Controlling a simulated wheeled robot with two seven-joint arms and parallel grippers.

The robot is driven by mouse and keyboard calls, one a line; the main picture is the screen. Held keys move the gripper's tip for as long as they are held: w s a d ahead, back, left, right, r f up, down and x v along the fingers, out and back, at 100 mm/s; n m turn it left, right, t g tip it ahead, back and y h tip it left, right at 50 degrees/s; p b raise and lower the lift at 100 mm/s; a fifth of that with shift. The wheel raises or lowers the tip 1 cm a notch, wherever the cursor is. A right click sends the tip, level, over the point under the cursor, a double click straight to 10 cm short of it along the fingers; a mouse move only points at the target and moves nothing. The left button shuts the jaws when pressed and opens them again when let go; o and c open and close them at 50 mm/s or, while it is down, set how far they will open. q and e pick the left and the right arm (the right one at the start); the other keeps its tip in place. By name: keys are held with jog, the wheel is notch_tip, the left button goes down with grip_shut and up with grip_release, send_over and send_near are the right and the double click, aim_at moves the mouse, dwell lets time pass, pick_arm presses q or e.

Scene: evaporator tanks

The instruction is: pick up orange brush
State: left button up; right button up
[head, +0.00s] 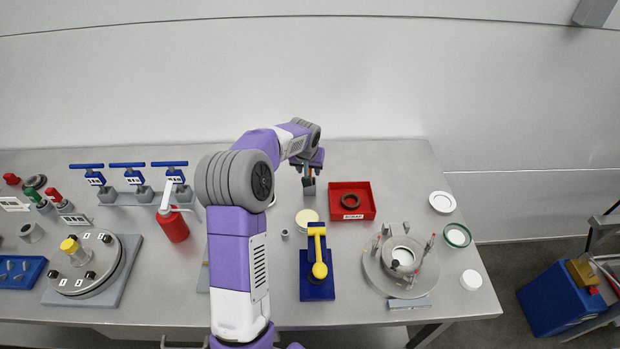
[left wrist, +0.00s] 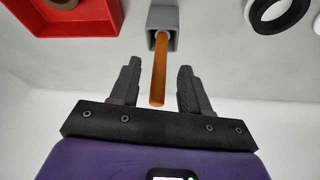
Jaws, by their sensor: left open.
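The orange brush (left wrist: 159,72) shows in the left wrist view as a plain orange handle standing in a small grey square holder (left wrist: 163,18). Its bristle end is hidden in the holder. My left gripper (left wrist: 159,80) is open, with one finger on each side of the handle and a gap on both sides. In the head view my left gripper (head: 309,172) is at the back of the table, just above the grey holder (head: 309,189), and mostly covers the brush. My right gripper is in neither view.
A red tray (head: 371,210) with a dark ring (head: 350,201) sits right of the holder. A round metal flange (head: 376,273) stands at right; a red extinguisher-like bottle (head: 174,228) is left.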

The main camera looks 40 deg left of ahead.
aim_at(310, 171)
pick_arm(q)
jog(key=x, duration=0.3)
jog(key=shift+w+f, duration=0.2)
jog(key=shift+f, duration=0.05)
jog(key=shift+r, duration=0.1)
grip_shut()
notch_tip(310, 171, up, 10)
jog(key=shift+p, duration=0.6)
